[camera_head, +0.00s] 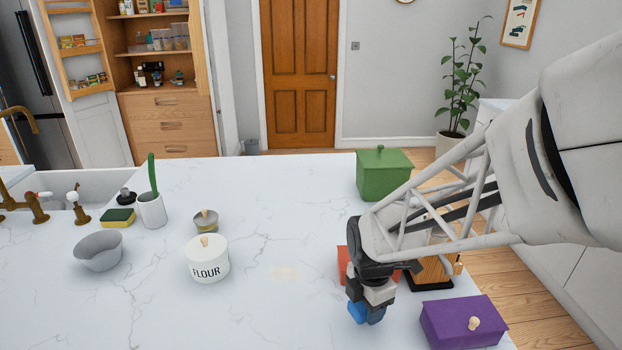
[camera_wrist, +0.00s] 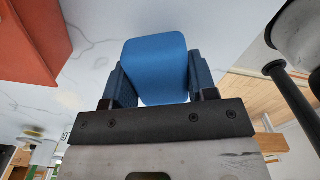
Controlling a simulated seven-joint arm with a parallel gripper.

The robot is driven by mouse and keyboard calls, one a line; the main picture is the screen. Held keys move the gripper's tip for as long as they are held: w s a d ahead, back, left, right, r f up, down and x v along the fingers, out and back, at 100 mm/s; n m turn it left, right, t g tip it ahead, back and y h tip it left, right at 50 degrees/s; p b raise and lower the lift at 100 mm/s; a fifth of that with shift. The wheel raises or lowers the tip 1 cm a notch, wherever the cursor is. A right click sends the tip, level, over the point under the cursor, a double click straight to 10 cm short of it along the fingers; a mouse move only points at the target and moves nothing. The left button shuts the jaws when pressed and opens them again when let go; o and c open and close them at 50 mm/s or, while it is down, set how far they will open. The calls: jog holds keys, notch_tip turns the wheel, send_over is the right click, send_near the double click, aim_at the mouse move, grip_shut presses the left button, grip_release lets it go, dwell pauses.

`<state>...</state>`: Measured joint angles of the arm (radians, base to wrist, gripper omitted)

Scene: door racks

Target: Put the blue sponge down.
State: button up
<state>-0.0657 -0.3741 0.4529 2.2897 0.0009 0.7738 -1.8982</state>
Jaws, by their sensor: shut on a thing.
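The blue sponge (camera_head: 358,312) is at the end of my arm, over the right side of the white marble counter (camera_head: 150,300). My gripper (camera_head: 367,304) is shut on it. In the wrist view the blue sponge (camera_wrist: 157,68) sits between the two dark fingers of my gripper (camera_wrist: 157,85), one finger on each side. The marble surface shows beyond it. I cannot tell whether the sponge touches the counter or is a little above it.
A purple box (camera_head: 455,322) with a knob stands just right of my gripper. A red-orange box (camera_head: 342,262) is behind it, partly hidden, and a green box (camera_head: 383,173) is at the back. A flour canister (camera_head: 207,262) stands left. The counter between canister and gripper is clear.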

aim_at(365, 318)
dwell(0.3)
jog(key=shift+f, duration=1.75)
jog(key=shift+f, duration=0.4)
jog(key=o, duration=0.9)
jog(key=shift+s+f, duration=0.25)
jog(key=shift+c, duration=0.2)
jog(key=shift+o, duration=0.2)
jog(key=r, duration=1.3)
jog(key=shift+w+r, duration=0.15)
jog(key=shift+w, duration=0.1)
